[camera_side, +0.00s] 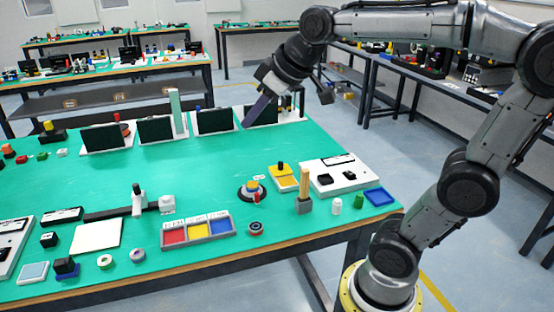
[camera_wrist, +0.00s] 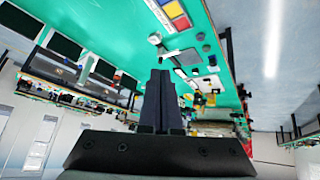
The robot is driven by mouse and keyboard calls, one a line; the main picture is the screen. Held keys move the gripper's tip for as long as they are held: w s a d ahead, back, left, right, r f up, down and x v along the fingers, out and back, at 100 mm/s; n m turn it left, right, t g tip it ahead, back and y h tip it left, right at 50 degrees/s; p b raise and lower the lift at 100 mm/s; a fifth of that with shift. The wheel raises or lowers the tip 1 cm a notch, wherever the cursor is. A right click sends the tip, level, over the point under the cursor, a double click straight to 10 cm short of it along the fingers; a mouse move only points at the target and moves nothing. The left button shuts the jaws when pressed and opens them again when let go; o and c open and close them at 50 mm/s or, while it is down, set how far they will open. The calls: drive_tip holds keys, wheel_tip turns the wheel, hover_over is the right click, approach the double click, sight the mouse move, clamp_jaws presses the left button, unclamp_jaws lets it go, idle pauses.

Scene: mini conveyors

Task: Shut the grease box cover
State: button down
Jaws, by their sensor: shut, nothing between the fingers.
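My gripper (camera_side: 250,118) is shut and empty. It hangs above the back part of the green table, in front of the upright black panels, tilted down to the left. In the wrist view its two dark fingers (camera_wrist: 159,85) lie together. I cannot pick out the grease box or its cover with certainty. A white box with black parts on top (camera_side: 330,187) stands at the table's right end. A yellow block with a dark knob (camera_side: 284,184) is beside it. My gripper touches neither.
Several upright black panels on white bases (camera_side: 103,138) line the back edge. A tray with red, yellow and blue compartments (camera_side: 197,245) lies at the front. A blue tray (camera_side: 379,197) and a wooden upright block (camera_side: 304,206) stand at the right. The table's middle is clear.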

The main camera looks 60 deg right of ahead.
drive_tip(key=w+d+f+m, duration=0.1)
drive_tip(key=w+d, duration=0.8)
drive_tip(key=w, duration=0.1)
drive_tip(key=m+g+h, duration=0.1)
drive_tip(key=m+g, duration=0.3)
drive_tip(key=m, duration=0.1)
hover_over(274, 166)
wheel_tip(274, 166, down, 23)
drive_tip(key=x, duration=0.9)
drive_tip(key=shift+s+f, duration=0.15)
drive_tip(key=shift+s+a, duration=0.25)
drive_tip(key=shift+s, duration=0.55)
drive_tip(key=shift+s+a, duration=0.2)
drive_tip(key=shift+s, duration=0.35)
drive_tip(key=shift+s+a, duration=0.25)
drive_tip(key=shift+s, duration=0.25)
drive_tip(key=shift+a, duration=0.1)
